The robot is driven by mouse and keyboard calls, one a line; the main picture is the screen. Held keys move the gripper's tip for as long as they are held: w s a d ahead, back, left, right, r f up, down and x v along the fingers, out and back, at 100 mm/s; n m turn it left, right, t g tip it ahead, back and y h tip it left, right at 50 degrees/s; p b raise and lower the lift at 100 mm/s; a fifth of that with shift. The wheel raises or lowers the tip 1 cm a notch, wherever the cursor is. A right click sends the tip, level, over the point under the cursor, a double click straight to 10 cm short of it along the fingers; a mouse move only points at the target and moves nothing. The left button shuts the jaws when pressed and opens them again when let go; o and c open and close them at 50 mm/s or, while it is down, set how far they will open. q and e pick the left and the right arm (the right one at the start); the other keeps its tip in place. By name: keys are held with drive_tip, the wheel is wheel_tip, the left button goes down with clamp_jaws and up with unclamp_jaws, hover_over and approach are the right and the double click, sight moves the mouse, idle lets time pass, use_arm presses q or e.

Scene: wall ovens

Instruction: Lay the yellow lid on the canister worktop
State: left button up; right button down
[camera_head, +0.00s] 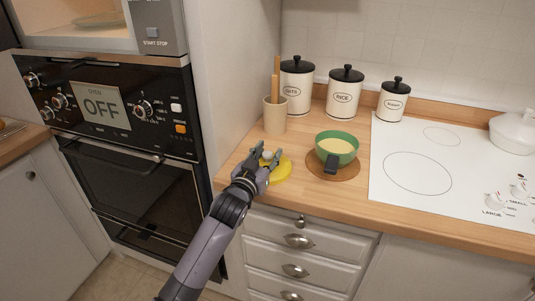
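The yellow lid (281,172) is a round disc at the left part of the wooden canister worktop (303,196), near its front left corner. It appears to lie on the worktop. A pale round knob (267,156) shows above it. My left gripper (267,151) is over the lid, with its fingers apart on either side of the knob. I see space between the fingers and the knob; the gripper and wrist hide the lid's left part. My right gripper is not in view.
A green bowl (337,146) with a dark block (331,164) at its front stands on a round brown mat (346,174). A utensil pot (274,117) and three white canisters (343,95) stand behind. A white hob (450,165) is right; a wall oven (120,110) is left.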

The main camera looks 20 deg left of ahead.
use_arm(q)
drive_tip(key=shift+o, duration=0.5)
drive_tip(key=shift+r, duration=0.2)
drive_tip(key=s+a, duration=0.1)
drive_tip(key=s, duration=1.1)
drive_tip(key=shift+b, duration=0.3)
